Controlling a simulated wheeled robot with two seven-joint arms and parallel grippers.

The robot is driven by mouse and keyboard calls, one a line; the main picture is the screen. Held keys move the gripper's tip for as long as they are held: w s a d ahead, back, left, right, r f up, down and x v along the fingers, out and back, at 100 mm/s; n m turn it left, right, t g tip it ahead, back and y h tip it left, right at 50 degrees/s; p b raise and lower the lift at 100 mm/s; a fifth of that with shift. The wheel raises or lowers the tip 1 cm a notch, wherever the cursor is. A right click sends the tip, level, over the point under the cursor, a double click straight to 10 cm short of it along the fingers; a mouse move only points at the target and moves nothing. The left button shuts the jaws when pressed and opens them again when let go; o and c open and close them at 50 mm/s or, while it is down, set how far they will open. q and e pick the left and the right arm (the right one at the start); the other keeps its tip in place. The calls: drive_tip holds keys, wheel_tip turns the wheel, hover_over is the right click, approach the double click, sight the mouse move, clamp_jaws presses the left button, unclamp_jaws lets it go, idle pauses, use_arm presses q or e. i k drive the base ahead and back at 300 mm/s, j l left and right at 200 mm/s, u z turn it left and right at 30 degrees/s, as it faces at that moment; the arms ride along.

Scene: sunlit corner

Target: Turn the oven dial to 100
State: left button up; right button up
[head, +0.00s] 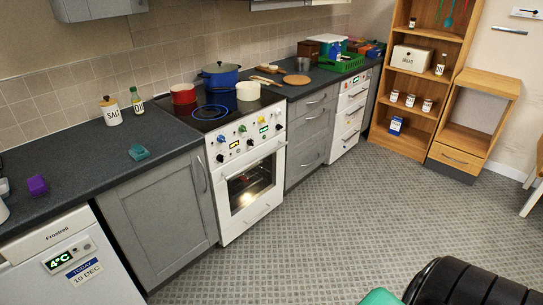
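The white oven (223,208) stands in the counter row left of the middle of the head view. Its control panel (229,135) runs along the top front edge, with several small knobs and lit green displays. The marks on the dials are too small to read, so I cannot tell which dial sets the oven or where it points. The oven door is shut and its window (250,186) glows from inside. Neither of my grippers is in view.
Pots stand on the hob: a red pot (183,94), a blue pot (221,76) and a cream pot (248,91). A fridge (72,264) is at lower left, and a wooden shelf (408,105) is at the back right. The patterned floor (300,235) before the oven is clear.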

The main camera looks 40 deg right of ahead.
sight(219, 158)
drive_tip(key=i+l, duration=0.1)
drive_tip(key=l, duration=0.3)
drive_tip(key=i+l, duration=0.1)
drive_tip(key=l, duration=0.3)
drive_tip(key=i+l+z, duration=0.1)
drive_tip(key=l, duration=0.3)
drive_tip(key=i+l, duration=0.15)
drive_tip(key=l, duration=0.25)
drive_tip(key=i+l, duration=0.15)
drive_tip(key=l, duration=0.25)
drive_tip(key=i+l+z, duration=0.1)
drive_tip(key=l, duration=0.3)
drive_tip(key=i+l, duration=0.15)
drive_tip(key=l, duration=0.25)
